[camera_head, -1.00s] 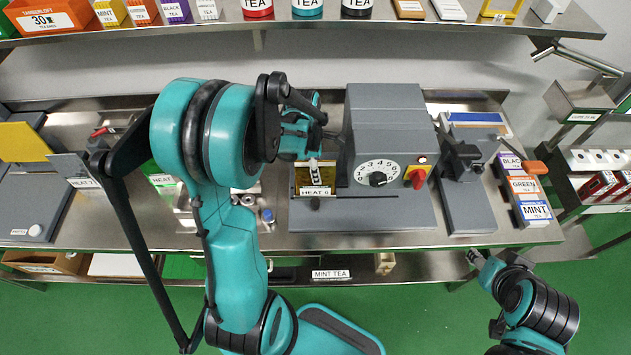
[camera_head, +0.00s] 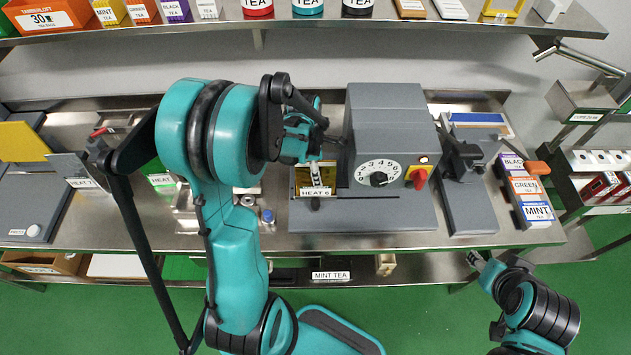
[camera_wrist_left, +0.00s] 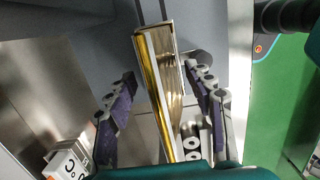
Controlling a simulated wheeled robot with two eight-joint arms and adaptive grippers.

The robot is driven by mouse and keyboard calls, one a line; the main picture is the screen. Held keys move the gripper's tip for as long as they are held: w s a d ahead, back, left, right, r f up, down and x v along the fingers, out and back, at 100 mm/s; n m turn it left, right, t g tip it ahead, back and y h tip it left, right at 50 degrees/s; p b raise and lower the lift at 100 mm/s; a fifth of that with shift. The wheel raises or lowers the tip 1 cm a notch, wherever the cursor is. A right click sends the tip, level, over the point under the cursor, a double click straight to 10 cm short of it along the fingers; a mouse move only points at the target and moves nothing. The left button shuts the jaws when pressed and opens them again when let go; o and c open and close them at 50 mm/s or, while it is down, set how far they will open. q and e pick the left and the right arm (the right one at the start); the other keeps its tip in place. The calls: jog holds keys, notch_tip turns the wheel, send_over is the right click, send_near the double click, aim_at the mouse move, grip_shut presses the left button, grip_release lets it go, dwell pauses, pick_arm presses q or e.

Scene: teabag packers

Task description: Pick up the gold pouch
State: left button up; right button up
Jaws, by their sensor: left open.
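The gold pouch (camera_head: 310,177) stands upright at the left side of the grey sealing machine (camera_head: 390,135), above a "HEAT 6" label. In the left wrist view the pouch (camera_wrist_left: 168,90) shows edge-on, with a shiny gold face and a pale edge. My left gripper (camera_head: 318,172) is at the pouch in the head view, partly in front of it. In the left wrist view my left gripper (camera_wrist_left: 163,98) is open, with one finger on each side of the pouch and visible gaps. My right gripper (camera_head: 474,258) is at the bench's front right, away from the pouch; its fingers are too small to read.
The sealing machine has a dial and a red knob (camera_head: 416,177). A second grey machine (camera_head: 466,185) stands to its right, next to a tray of labelled tea boxes (camera_head: 530,190). A shelf (camera_head: 420,25) with tins and boxes runs above.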

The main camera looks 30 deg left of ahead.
pick_arm(q)
grip_shut()
jog(key=shift+r, duration=0.1)
